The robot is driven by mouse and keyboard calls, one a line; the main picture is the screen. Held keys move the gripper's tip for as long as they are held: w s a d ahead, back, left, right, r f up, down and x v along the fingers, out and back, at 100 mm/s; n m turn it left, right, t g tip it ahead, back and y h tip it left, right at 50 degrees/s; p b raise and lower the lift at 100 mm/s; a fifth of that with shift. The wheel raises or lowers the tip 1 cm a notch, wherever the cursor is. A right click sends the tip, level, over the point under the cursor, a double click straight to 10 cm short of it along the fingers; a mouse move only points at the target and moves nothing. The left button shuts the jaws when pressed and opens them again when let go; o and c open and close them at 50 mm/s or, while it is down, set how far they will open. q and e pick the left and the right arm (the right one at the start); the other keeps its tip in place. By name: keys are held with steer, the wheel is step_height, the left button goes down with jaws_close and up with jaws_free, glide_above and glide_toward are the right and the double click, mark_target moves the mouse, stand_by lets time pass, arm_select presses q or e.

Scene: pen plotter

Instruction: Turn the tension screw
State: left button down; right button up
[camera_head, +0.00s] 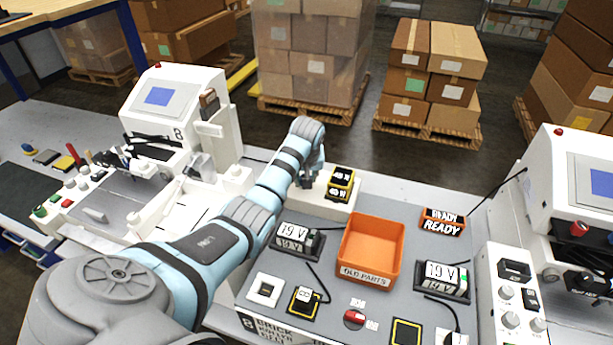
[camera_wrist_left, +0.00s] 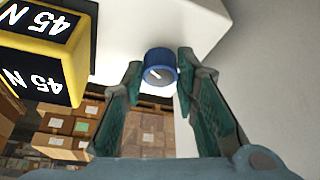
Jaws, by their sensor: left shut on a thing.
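The tension screw (camera_wrist_left: 160,68) is a blue round knob with a white mark on its face, on a white housing (camera_wrist_left: 195,20). In the wrist view it sits between the fingertips of my left gripper (camera_wrist_left: 158,72), which is shut on it. In the head view the left gripper (camera_head: 308,181) is at the left end of the white block (camera_head: 325,204), and the arm hides the screw. Beside it, a yellow and black display (camera_head: 341,182) stands on the block; in the wrist view the display (camera_wrist_left: 42,50) reads 45 N. My right gripper is not in view.
An orange OLD PARTS bin (camera_head: 371,250) stands on the grey bench, between two 19 V displays (camera_head: 297,240) (camera_head: 442,280). A READY sign (camera_head: 442,222) is behind on the right. A red switch (camera_head: 354,317) is at the front. White machines (camera_head: 172,110) (camera_head: 570,185) stand on both sides.

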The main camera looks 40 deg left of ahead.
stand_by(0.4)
arm_select(q)
steer(key=n, duration=0.3)
steer(key=shift+w+d+g+y, duration=0.1)
steer(key=shift+w+g+y, duration=0.05)
steer(key=shift+g+y, duration=0.25)
steer(key=shift+n+g, duration=0.3)
steer(key=shift+n, duration=0.4)
steer(key=shift+w+f+n+g+y+b, duration=0.15)
steer(key=shift+n+g+y+b, duration=0.15)
steer(key=shift+n+b, duration=0.65)
steer(key=shift+n+g+b, duration=0.3)
steer(key=shift+n+b, duration=0.3)
steer(key=shift+n, duration=0.15)
